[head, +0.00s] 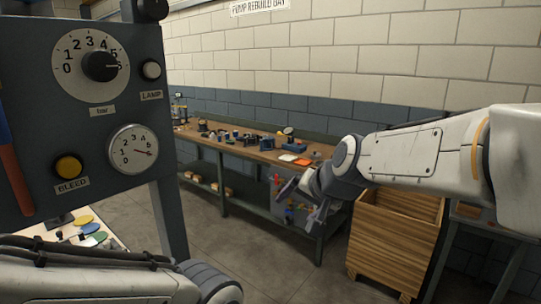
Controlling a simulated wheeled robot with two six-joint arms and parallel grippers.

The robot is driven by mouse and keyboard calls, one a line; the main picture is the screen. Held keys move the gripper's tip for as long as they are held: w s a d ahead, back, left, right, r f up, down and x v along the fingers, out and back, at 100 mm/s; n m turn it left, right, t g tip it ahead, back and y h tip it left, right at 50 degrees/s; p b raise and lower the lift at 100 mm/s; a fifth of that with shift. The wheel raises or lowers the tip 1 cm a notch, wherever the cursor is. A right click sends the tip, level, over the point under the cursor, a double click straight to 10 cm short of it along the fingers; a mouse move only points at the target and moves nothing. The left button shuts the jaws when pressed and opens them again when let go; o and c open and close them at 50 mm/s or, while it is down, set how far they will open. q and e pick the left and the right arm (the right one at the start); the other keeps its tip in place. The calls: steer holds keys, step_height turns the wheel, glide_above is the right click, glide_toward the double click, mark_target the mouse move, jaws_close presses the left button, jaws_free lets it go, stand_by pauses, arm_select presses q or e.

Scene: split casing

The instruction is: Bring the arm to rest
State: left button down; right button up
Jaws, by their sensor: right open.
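My right arm (420,150) reaches in from the right, white with dark joints. Its gripper (300,204) is open, with the two fingers apart and nothing visible between them. In the picture it lies in front of the workbench's front edge, and seems held in the air, touching nothing. My left arm (90,280) crosses the bottom left corner. Its gripper is out of the picture.
A dark panel (85,130) with a dial, gauge, lamp and yellow bleed button stands close at left. A long workbench (250,153) with small parts runs along the wall. A wooden crate (390,250) stands below my right arm. The floor (240,260) between is clear.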

steer(key=s+d+f+n+g+h, duration=0.25)
steer(key=s+d+f, duration=0.35)
steer(key=s+f, duration=0.3)
steer(key=s+d+f+n+g+h, duration=0.1)
steer(key=s+d+f+n+g, duration=0.15)
steer(key=s+d+f, duration=0.65)
steer(key=s+a+r+n+g, duration=0.1)
steer(key=s+a+n, duration=0.2)
steer(key=s+a, duration=0.2)
steer(key=s+a+r+n+g, duration=0.2)
steer(key=s+a, duration=0.4)
steer(key=a, duration=0.5)
steer(key=shift+s+n+y, duration=0.15)
steer(key=shift+n+y, duration=0.2)
steer(key=shift+n, duration=0.55)
